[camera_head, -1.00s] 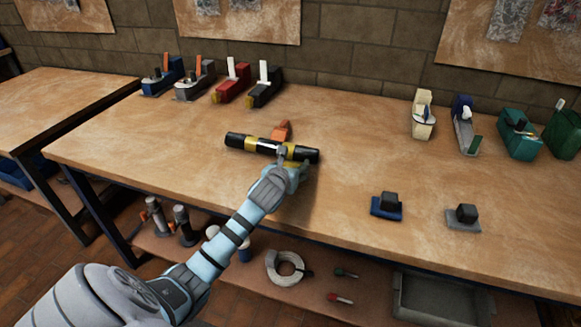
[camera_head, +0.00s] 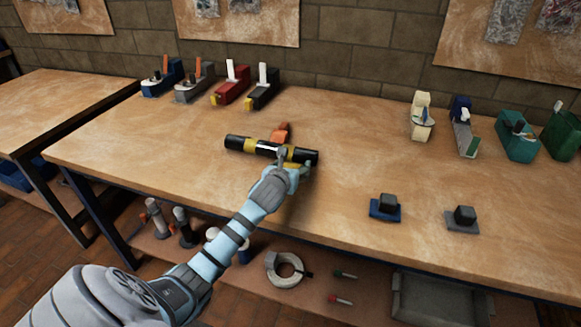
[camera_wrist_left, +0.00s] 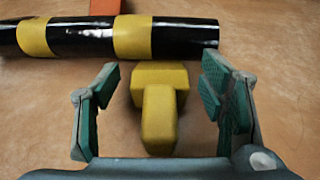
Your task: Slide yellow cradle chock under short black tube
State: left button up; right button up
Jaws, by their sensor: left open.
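The short black tube (camera_head: 239,143) with yellow bands lies on the workbench, and it crosses the top of the left wrist view (camera_wrist_left: 185,38). The yellow cradle chock (camera_wrist_left: 158,112) sits on the bench just on the near side of the tube's right part, with its block end towards the tube and its narrow handle towards me. My left gripper (camera_head: 288,168) is open, and in the left wrist view its fingers (camera_wrist_left: 158,105) stand on either side of the chock, with gaps showing. In the head view the gripper largely hides the chock. My right gripper is not in view.
An orange piece (camera_head: 281,132) lies behind the tube. A blue-based block (camera_head: 384,208) and a grey-based block (camera_head: 462,219) stand to the right. Several tools line the back, including a red one (camera_head: 232,86) and a green one (camera_head: 517,138). The bench left of the tube is clear.

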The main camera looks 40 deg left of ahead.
pick_arm(q)
jog(key=v, duration=1.2)
jog(key=shift+r, duration=0.15)
jog(key=shift+a, duration=0.1)
